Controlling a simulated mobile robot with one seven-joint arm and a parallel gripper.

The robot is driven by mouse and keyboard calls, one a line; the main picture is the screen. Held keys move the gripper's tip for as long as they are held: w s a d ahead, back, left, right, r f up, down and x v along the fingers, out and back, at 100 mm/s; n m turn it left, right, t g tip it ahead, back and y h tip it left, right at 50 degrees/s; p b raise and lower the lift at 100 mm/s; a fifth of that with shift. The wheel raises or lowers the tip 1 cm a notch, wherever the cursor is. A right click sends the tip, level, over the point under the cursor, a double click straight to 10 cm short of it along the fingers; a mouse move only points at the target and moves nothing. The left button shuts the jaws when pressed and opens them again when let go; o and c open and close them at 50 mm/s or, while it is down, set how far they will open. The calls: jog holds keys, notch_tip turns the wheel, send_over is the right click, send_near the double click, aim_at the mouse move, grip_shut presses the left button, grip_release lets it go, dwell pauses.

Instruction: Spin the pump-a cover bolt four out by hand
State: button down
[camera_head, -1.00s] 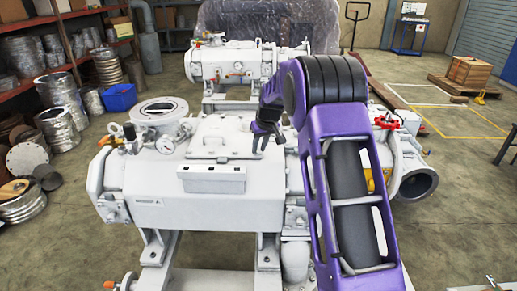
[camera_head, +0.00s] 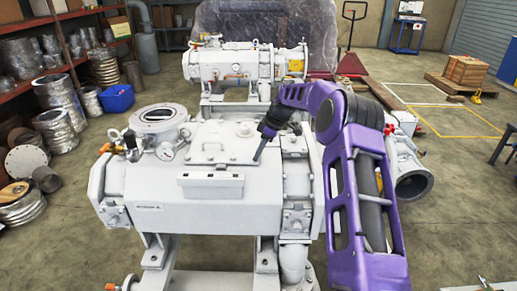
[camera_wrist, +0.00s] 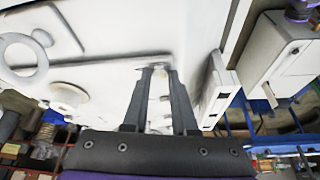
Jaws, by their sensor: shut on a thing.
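The near white pump (camera_head: 150,190) carries a raised flat cover plate (camera_head: 215,140) with a small handle on top. My gripper (camera_head: 257,158) reaches down at a tilt to the cover's front right corner. In the wrist view, my gripper's two dark fingers (camera_wrist: 160,70) close on a small pale bolt head (camera_wrist: 159,68) at the cover corner. The bolt is mostly hidden by the fingertips, and I cannot tell how far it stands out. In the head view the bolt is too small to make out.
A white open-topped tray (camera_head: 210,187) sits on the pump just in front of the cover. A second pump (camera_head: 240,75) is behind.

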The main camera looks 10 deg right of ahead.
jog(key=shift+f+n+g+p, duration=0.2)
jog(key=shift+n+g+p, duration=0.3)
jog(key=shift+n, duration=0.6)
jog(key=c, duration=0.7)
grip_release()
jog(key=shift+w, duration=0.1)
jog(key=shift+r, duration=0.1)
jog(key=p+v, duration=0.2)
jog(key=v, duration=1.5)
jog(key=shift+d, duration=0.25)
jog(key=shift+r, duration=0.15)
